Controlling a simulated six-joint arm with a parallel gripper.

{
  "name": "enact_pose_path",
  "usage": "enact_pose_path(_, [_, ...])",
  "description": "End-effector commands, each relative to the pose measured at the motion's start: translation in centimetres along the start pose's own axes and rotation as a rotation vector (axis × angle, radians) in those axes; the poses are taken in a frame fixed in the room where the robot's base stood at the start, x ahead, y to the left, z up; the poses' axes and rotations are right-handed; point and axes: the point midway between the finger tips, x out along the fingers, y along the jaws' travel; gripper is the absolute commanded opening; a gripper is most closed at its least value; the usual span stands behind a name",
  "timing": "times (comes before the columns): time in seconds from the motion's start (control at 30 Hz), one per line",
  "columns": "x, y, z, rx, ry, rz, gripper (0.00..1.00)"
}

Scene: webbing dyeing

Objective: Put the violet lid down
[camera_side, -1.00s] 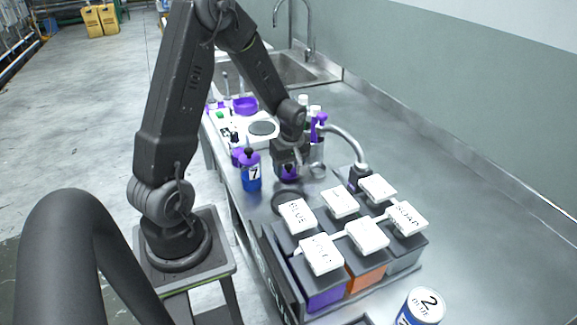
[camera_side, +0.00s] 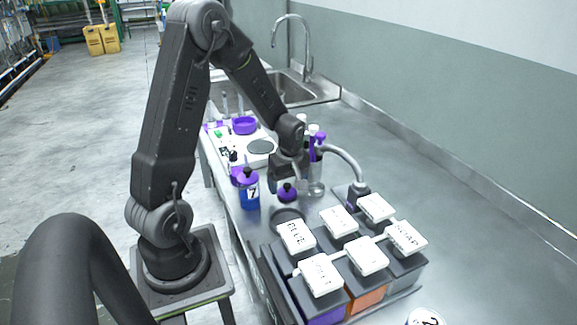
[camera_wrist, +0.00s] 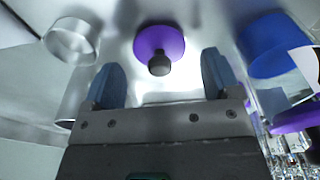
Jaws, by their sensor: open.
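The violet lid (camera_side: 287,193), a round disc with a black knob on top, lies on the metal bench just below my gripper (camera_side: 287,182). In the wrist view the violet lid (camera_wrist: 158,46) lies flat, knob towards the camera, just beyond and between my fingertips. My gripper (camera_wrist: 160,82) is open and empty, with a finger on each side and clear space around the lid. The lid does not touch either finger in the wrist view.
A blue jar marked 7 (camera_side: 249,190) stands left of the lid, also at right in the wrist view (camera_wrist: 272,48). A clear beaker (camera_wrist: 72,40) is on the other side. White-lidded boxes (camera_side: 338,222) fill the front; a dark ring (camera_side: 288,215) lies between.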

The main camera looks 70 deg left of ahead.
Motion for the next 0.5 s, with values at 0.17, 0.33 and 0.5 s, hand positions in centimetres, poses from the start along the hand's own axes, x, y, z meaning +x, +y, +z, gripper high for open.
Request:
enact_pose_path(0.17, [-3.9,0.1,-0.1,0.000,0.003,0.007,0.83])
enact_pose_path(0.33, [-7.3,0.1,0.0,-0.001,0.002,0.006,0.83])
enact_pose_path(0.5, [-9.7,0.0,0.0,0.001,0.001,0.003,0.83])
